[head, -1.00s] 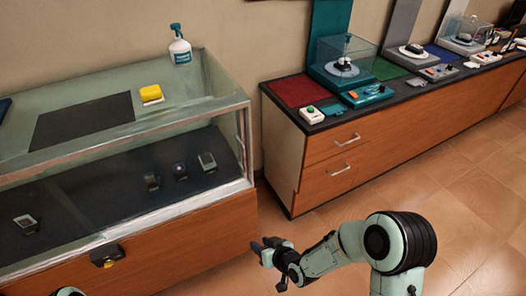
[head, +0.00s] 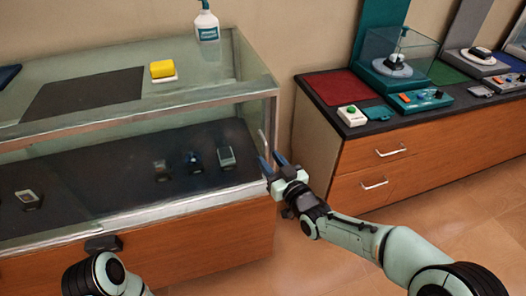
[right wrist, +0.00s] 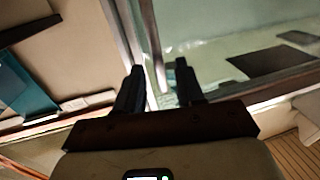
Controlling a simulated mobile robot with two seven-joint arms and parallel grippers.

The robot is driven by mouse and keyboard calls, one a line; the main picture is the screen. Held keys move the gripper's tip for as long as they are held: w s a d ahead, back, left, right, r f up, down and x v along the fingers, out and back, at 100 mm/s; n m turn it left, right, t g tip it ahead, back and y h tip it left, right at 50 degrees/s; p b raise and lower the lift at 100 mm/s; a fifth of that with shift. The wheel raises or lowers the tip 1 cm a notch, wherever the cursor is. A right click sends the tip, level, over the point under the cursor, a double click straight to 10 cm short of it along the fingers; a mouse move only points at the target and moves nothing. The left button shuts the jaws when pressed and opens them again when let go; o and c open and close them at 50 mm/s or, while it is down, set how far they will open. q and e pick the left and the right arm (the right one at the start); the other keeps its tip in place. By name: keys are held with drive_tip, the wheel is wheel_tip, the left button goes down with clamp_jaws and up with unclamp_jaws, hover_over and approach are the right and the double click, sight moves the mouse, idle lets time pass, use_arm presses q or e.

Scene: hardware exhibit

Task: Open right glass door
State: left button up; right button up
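The glass display case (head: 150,122) stands at the left with its front glass facing me. The right glass door (head: 225,125) looks shut at the case's right front; its glass is hard to make out. A thin pale vertical handle (head: 262,143) shows near its right edge. My right gripper (head: 270,163) is open, its two blue-tipped fingers pointing up at the lower end of this handle. In the right wrist view my right gripper (right wrist: 157,82) is open, with a pale upright bar between or just beyond the fingers. I cannot tell contact.
Several small devices lie inside. A spray bottle (head: 206,22) and yellow sponge (head: 162,69) are on top. A wooden cabinet (head: 400,165) stands right; the floor before it is clear.

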sight(262, 151)
drive_tip(key=shift+x, duration=2.55)
clamp_jaws()
